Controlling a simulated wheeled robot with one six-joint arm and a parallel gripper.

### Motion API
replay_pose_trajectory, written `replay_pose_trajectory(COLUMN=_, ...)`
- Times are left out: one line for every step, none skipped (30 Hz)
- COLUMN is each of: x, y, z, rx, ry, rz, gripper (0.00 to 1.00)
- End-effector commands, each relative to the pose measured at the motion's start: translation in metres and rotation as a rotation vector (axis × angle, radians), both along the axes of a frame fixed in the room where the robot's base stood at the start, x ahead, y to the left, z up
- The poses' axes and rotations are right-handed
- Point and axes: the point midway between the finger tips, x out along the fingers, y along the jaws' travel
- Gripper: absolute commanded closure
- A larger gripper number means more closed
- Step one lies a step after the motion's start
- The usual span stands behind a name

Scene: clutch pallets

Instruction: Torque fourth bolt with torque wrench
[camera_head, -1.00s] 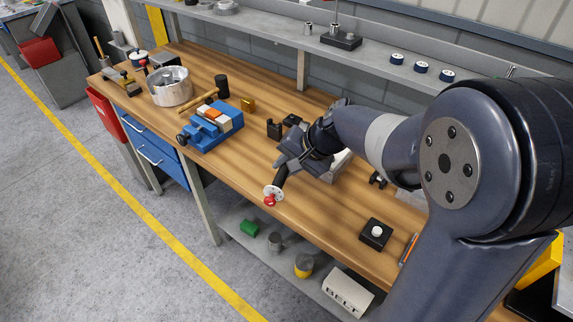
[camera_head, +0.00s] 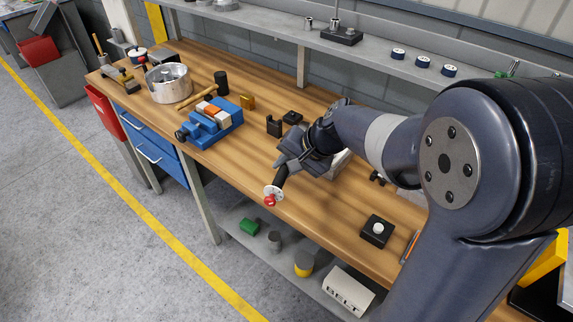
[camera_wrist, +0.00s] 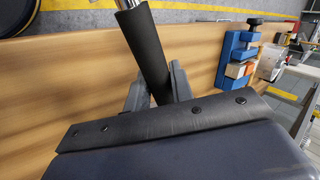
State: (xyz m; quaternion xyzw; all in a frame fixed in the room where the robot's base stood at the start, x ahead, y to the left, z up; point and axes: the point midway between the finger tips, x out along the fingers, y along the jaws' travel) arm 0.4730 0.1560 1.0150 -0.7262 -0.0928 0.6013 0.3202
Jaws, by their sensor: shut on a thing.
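My gripper (camera_head: 288,160) is shut on a black cylindrical handle (camera_head: 281,178), which I take to be the torque wrench, above the front edge of the bench. In the wrist view the gripper's two grey fingers (camera_wrist: 158,88) stand on either side of the handle (camera_wrist: 147,45). A bright metal shaft (camera_wrist: 128,3) leaves its far end at the top edge. In the head view a white disc with a red knob (camera_head: 271,196) shows at the handle's lower end. I cannot make out the fourth bolt in either view.
A blue vise (camera_head: 212,130), a mallet (camera_head: 222,84) and a silver drum (camera_head: 168,90) stand on the bench left of my gripper. Small black fixtures (camera_head: 274,127) sit behind it. A black block with a white knob (camera_head: 376,232) lies to the right.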

Motion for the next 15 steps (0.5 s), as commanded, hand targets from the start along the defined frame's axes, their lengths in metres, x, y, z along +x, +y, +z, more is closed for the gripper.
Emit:
replay_pose_trajectory(x=0.001, y=0.0, z=-0.001, rx=0.001, ry=-0.004, rz=0.0, gripper=1.0)
replay_pose_trajectory(x=0.001, y=0.0, z=-0.002, rx=0.001, ry=-0.004, rz=0.0, gripper=1.0)
replay_pose_trajectory(x=0.001, y=0.0, z=-0.003, rx=0.001, ry=-0.004, rz=0.0, gripper=1.0)
replay_pose_trajectory(x=0.001, y=0.0, z=-0.003, rx=0.001, ry=-0.004, rz=0.0, gripper=1.0)
replay_pose_trajectory(x=0.001, y=0.0, z=-0.004, rx=0.001, ry=-0.004, rz=0.0, gripper=1.0)
replay_pose_trajectory(x=0.001, y=0.0, z=-0.005, rx=0.001, ry=-0.004, rz=0.0, gripper=1.0)
replay_pose_trajectory(x=0.001, y=0.0, z=-0.006, rx=0.001, ry=-0.004, rz=0.0, gripper=1.0)
replay_pose_trajectory(x=0.001, y=0.0, z=-0.006, rx=0.001, ry=-0.004, rz=0.0, gripper=1.0)
replay_pose_trajectory(x=0.001, y=0.0, z=-0.007, rx=0.001, ry=-0.004, rz=0.0, gripper=1.0)
replay_pose_trajectory(x=0.001, y=0.0, z=-0.008, rx=0.001, ry=-0.004, rz=0.0, gripper=1.0)
replay_pose_trajectory(x=0.001, y=0.0, z=-0.009, rx=0.001, ry=-0.004, rz=0.0, gripper=1.0)
replay_pose_trajectory(x=0.001, y=0.0, z=-0.01, rx=0.001, ry=-0.004, rz=0.0, gripper=1.0)
replay_pose_trajectory(x=0.001, y=0.0, z=-0.01, rx=0.001, ry=-0.004, rz=0.0, gripper=1.0)
replay_pose_trajectory(x=0.001, y=0.0, z=-0.011, rx=0.001, ry=-0.004, rz=0.0, gripper=1.0)
replay_pose_trajectory(x=0.001, y=0.0, z=-0.012, rx=0.001, ry=-0.004, rz=0.0, gripper=1.0)
